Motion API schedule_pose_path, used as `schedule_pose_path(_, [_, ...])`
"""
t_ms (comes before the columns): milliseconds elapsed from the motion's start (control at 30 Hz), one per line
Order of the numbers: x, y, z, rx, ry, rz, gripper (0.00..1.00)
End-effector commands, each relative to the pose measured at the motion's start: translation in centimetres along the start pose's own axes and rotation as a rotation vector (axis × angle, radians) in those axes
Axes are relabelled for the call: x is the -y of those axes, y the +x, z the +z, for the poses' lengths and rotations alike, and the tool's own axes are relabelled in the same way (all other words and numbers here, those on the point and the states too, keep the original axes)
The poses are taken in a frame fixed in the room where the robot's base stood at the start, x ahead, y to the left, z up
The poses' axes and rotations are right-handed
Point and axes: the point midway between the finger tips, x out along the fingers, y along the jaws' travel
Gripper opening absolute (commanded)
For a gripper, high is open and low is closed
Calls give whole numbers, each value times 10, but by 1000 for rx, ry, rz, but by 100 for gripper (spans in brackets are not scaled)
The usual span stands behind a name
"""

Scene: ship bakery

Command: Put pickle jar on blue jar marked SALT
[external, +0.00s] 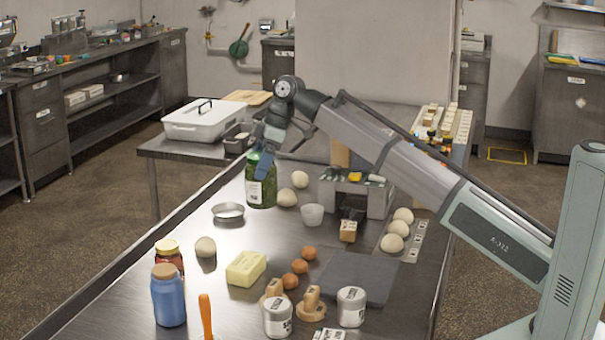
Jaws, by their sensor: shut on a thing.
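The pickle jar (262,188) is a green glass jar with a white label. My gripper (264,150) is shut on it near its top and holds it upright at the far part of the steel table. I cannot tell how far its bottom is above the tabletop. The blue jar (168,302) stands upright at the near left of the table with a cork-coloured lid on top. No SALT marking is readable on it from this side. The pickle jar is well behind and to the right of the blue jar.
A dark red jar with a yellowish lid (168,254) stands right behind the blue jar. An orange handle (206,316) rises to its right.

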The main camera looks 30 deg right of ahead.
Motion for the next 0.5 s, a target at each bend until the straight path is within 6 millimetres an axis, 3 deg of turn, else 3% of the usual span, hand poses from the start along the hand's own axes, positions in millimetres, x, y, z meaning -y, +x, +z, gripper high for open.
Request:
schedule_pose_path(267, [12,0,-12,-2,-19,-8,8])
schedule_pose_path(500, [65,10,-48,-1,-92,-38,8])
